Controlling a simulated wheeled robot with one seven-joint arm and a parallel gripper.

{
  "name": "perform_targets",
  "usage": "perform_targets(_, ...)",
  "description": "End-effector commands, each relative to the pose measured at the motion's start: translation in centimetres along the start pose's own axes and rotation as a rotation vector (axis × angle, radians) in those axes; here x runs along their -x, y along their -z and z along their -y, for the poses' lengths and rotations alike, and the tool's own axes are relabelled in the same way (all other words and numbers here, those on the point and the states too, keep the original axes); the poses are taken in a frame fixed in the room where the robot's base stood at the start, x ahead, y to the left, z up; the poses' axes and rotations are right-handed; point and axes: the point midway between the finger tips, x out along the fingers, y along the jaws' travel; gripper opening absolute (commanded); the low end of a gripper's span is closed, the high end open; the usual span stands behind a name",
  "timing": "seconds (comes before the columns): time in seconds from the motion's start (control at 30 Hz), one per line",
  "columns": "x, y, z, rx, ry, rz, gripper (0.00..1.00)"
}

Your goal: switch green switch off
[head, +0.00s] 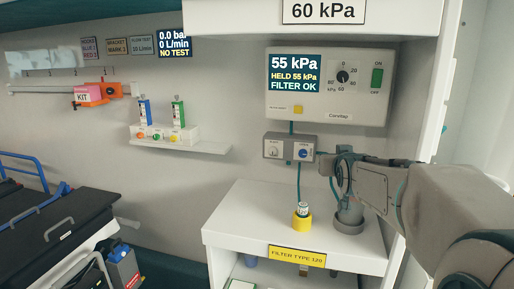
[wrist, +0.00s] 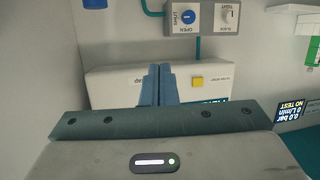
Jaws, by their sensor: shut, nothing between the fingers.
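The green switch (head: 377,78) is on the right part of the white wall unit (head: 330,112), with ON printed above it and another label below. Its rocker position is too small to tell. My gripper (head: 327,160) is in front of the wall, below the unit and lower left of the switch, apart from it. In the wrist view, my gripper (wrist: 156,70) has its two blue-grey fingers together, with nothing between them. The unit's casing (wrist: 115,88) appears there upside down behind the fingers. The green switch is not visible in the wrist view.
The unit's display (head: 294,74) reads 55 kPa, HELD 55 kPa, FILTER OK. A dial (head: 343,76) sits left of the switch. A grey valve block (head: 289,148) is below the unit. A yellow-based filter (head: 302,216) stands on the white cabinet (head: 250,205).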

Motion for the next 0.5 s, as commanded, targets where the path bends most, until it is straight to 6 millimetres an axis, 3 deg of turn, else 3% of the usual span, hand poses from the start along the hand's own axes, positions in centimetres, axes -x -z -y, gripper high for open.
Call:
perform_targets(0.03,2.5,-0.6,0.7,0.003,0.01,0.093,0.0)
perform_targets(0.23,11.8,-8.0,2.5,0.01,0.04,0.487,0.0)
perform_targets(0.4,20.6,-13.7,3.1,0.017,0.065,0.792,0.0)
perform_targets(0.5,24.6,-16.1,3.2,0.022,0.076,0.924,0.0)
